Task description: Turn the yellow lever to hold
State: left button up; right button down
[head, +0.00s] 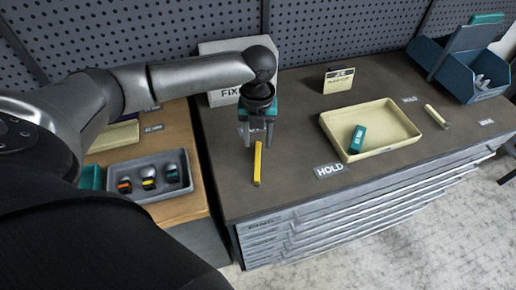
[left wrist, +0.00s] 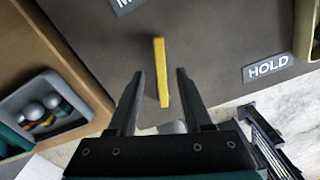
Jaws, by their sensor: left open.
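The yellow lever (head: 257,163) is a thin bar on the dark bench top, pointing towards the bench's front edge. It also shows in the left wrist view (left wrist: 161,60), running nearly straight up the picture. A HOLD label (head: 328,170) lies to its right on the bench, and it also shows in the left wrist view (left wrist: 268,68). My left gripper (head: 257,139) points down over the lever's far part, which it partly hides. In the left wrist view my open left gripper (left wrist: 160,76) has one finger on each side of the lever, with gaps. I cannot tell its height exactly.
A white box (head: 222,73) stands behind my gripper. A grey bin (head: 127,168) with several small items sits on the wooden bench at left. Bench around the lever is clear.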

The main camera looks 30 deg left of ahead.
aim_at(258, 152)
pick_arm(q)
jog(key=shift+f, duration=2.2)
jog(key=shift+c, duration=0.2)
grip_shut()
